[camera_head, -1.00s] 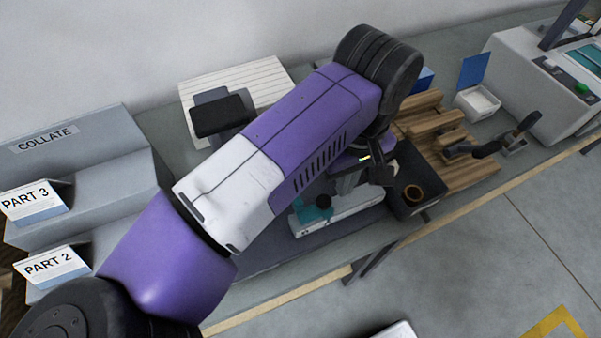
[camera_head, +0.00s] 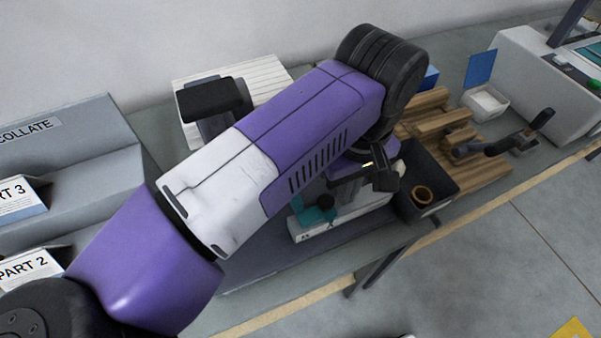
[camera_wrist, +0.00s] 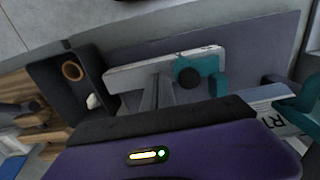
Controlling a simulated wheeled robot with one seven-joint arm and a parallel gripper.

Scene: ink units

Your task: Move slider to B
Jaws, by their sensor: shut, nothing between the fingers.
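A teal slider (camera_head: 312,213) with a black knob (camera_head: 326,202) sits near the left end of a white rail unit (camera_head: 338,225) on the bench. In the wrist view the slider (camera_wrist: 214,76) and its knob (camera_wrist: 187,77) are near the right end of the rail (camera_wrist: 140,74). My gripper (camera_head: 346,198) is over the rail, to the right of the knob in the head view. In the wrist view its grey fingers (camera_wrist: 157,88) are together and empty, beside the knob with a small gap. The letter marks on the rail are too small to read.
A dark bin (camera_head: 440,172) holding a brown ring (camera_head: 422,194) stands just right of the rail. Wooden racks (camera_head: 445,125) lie behind it. Grey collate trays (camera_head: 70,150) stand at the left. A dark mat (camera_head: 265,262) in front of the rail is clear.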

